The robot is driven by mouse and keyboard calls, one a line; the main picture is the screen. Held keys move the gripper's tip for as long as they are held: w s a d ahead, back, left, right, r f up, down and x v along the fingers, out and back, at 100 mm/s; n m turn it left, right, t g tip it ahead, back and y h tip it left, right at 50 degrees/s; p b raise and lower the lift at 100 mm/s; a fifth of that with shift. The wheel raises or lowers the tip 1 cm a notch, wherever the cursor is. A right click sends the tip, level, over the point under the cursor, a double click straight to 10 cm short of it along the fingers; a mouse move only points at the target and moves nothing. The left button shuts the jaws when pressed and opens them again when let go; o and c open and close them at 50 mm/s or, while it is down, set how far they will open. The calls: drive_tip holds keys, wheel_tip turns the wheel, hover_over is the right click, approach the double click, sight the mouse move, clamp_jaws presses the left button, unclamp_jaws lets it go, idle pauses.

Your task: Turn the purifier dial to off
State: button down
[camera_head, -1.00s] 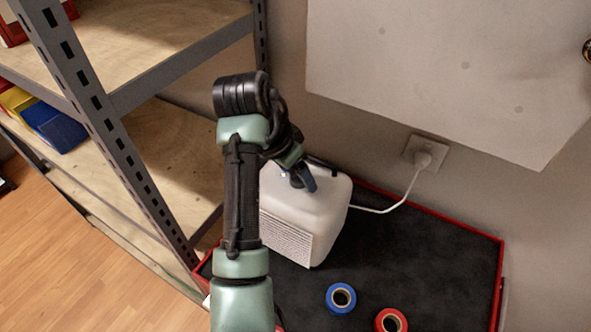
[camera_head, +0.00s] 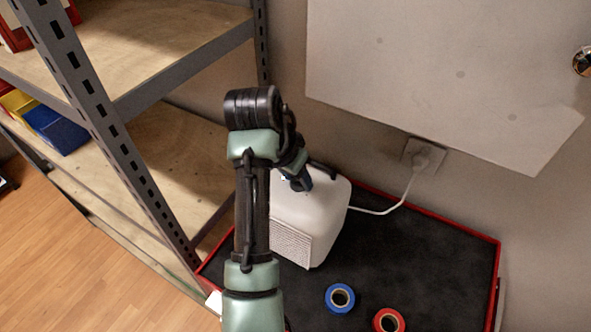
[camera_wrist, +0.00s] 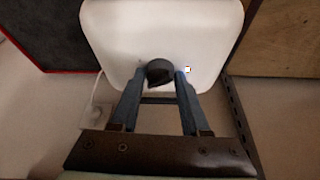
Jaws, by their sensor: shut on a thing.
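The white purifier (camera_head: 318,215) stands on the black mat of a red-edged cart top, its grilled side facing the front left. In the wrist view its white top (camera_wrist: 200,35) fills the upper middle. The dark round dial (camera_wrist: 160,72) sits on that top. My gripper (camera_wrist: 160,80) has its two blue fingers on either side of the dial and is shut on it. In the head view my gripper (camera_head: 303,183) reaches down onto the purifier's top, and my arm hides the dial.
A blue tape roll (camera_head: 340,298) and a red tape roll (camera_head: 389,321) lie on the black mat (camera_head: 420,250). A white cord (camera_head: 385,210) runs to a wall socket. A metal shelf (camera_head: 150,170) stands close on the left. The mat's right side is clear.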

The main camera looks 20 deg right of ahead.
drive_tip(key=n+p, duration=0.1)
drive_tip(key=n+t+y+p, duration=0.1)
drive_tip(key=n+p, duration=0.2)
drive_tip(key=n, duration=0.1)
drive_tip(key=shift+s+d+r+y+p, duration=0.2)
drive_tip(key=shift+d+r+y+p, duration=0.05)
drive_tip(key=shift+y+p, duration=0.1)
drive_tip(key=n+y+p, duration=0.1)
drive_tip(key=n, duration=0.1)
drive_tip(key=n+t+p, duration=0.1)
drive_tip(key=n+p, duration=0.1)
drive_tip(key=n, duration=0.1)
drive_tip(key=shift+d+f+y, duration=0.15)
drive_tip(key=shift+y, duration=0.2)
drive_tip(key=shift+n, duration=0.4)
drive_tip(key=shift+c, duration=2)
unclamp_jaws()
drive_tip(key=p+v, duration=0.1)
drive_tip(key=v, duration=1.2)
